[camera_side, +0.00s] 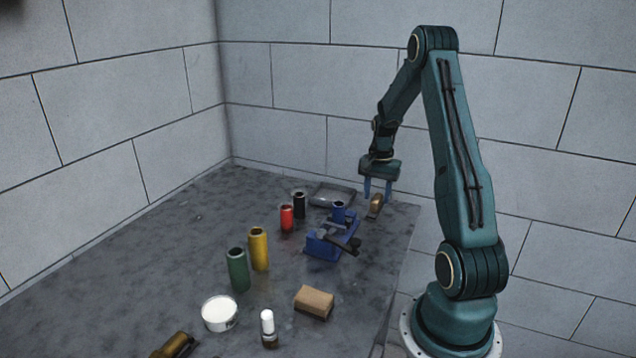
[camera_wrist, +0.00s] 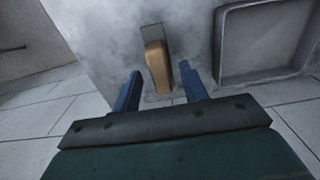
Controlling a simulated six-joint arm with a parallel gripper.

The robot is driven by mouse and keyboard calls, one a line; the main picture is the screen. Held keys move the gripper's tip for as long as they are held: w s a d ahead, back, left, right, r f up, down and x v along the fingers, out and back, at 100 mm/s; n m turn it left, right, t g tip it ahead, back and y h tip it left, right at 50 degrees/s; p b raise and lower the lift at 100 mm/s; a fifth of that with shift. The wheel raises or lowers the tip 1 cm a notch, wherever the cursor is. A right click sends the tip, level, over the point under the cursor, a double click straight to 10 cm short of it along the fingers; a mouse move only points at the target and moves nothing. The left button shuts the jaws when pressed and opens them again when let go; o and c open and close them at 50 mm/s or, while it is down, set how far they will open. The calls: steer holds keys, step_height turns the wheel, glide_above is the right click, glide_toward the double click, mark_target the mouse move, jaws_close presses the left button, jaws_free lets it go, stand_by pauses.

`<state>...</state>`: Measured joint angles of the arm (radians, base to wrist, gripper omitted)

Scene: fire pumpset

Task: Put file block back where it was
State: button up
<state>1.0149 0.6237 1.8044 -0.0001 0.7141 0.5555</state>
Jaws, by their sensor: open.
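The file block (camera_side: 376,203), as I take it, is a narrow tan-brown piece with a grey part at one end. It lies on the dark grey table near the far right edge. In the wrist view the file block (camera_wrist: 158,68) shows between and beyond my two blue fingers. My gripper (camera_side: 377,190) is open and points down just above or around the block. In the wrist view my gripper (camera_wrist: 160,74) has a gap on both sides of the block. I cannot tell how far the fingertips are above the table.
A grey tray (camera_side: 333,194) lies left of the block. A blue vise (camera_side: 325,244) stands nearer the camera. Black, red, yellow and green cylinders stand to the left. A brown block (camera_side: 314,302), white round tub (camera_side: 219,314) and white-capped bottle (camera_side: 268,325) are in front.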

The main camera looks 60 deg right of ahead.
mark_target(375, 198)
step_height(375, 198, up, 10)
stand_by(0.5)
steer(key=shift+a, duration=0.1)
stand_by(0.4)
steer(key=w+a+r+n+t, duration=0.1)
steer(key=a+r+n, duration=0.25)
steer(key=a, duration=0.35)
steer(key=w+a+r+n+h, duration=0.1)
steer(key=w+a+r+n, duration=0.1)
steer(key=a+r, duration=0.35)
steer(key=w+a+r+n+t, duration=0.1)
steer(key=a+r+n, duration=0.15)
steer(key=a, duration=0.65)
steer(key=s+a+n+t, duration=0.1)
steer(key=s+a+n, duration=0.4)
steer(key=a, duration=0.4)
steer(key=s+a+n+t+y, duration=0.1)
steer(key=s+a+n+t, duration=0.1)
steer(key=s+a+n, duration=0.3)
steer(key=a, duration=0.3)
steer(key=shift+s+a+r+t, duration=0.3)
steer(key=shift+s+a, duration=0.05)
steer(key=shift+a, duration=0.05)
